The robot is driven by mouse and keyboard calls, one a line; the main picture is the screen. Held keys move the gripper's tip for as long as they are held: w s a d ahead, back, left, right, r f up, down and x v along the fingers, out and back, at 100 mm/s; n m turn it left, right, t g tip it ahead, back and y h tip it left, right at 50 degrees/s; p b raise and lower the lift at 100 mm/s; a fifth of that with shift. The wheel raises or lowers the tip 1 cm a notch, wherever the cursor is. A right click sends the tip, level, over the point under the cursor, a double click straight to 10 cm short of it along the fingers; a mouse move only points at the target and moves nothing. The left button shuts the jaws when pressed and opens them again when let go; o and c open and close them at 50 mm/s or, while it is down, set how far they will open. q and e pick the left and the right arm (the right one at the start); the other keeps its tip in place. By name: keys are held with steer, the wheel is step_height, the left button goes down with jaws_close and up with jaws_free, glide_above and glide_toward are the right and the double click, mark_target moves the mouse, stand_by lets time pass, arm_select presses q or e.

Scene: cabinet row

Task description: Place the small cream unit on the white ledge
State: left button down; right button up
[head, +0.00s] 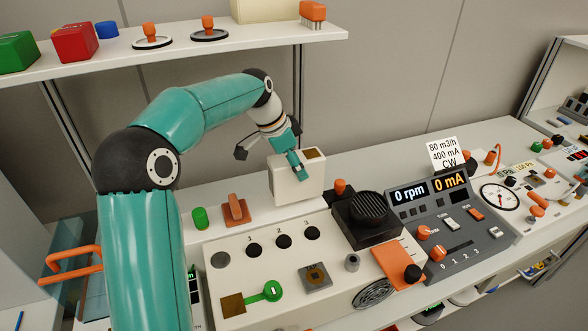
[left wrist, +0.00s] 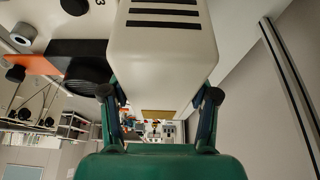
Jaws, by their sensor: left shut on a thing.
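The small cream unit (head: 297,180) is a box with a brownish patch on top, seen above the back of the counter in the head view. My left gripper (head: 297,165) is shut on it, with a teal finger across its near side. In the left wrist view, the cream unit (left wrist: 165,48) shows black slots and sits between the two fingers (left wrist: 160,100). The white ledge (head: 275,211) runs behind the numbered panel, below the unit. I cannot tell whether the unit's bottom touches it. My right gripper is not in view.
A green cylinder (head: 200,218) and an orange-brown piece (head: 236,210) stand left of the unit. A black round-topped device (head: 362,218) and a grey console (head: 450,225) are to the right. A white shelf (head: 180,52) with several objects hangs above.

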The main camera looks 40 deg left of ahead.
arm_select(q)
steer(key=shift+w+f, duration=0.15)
steer(key=shift+f, duration=0.8)
steer(key=shift+c, duration=1.4)
jaws_free()
steer(key=p+v, duration=0.1)
steer(key=v, duration=1.1)
steer(key=shift+r, duration=0.1)
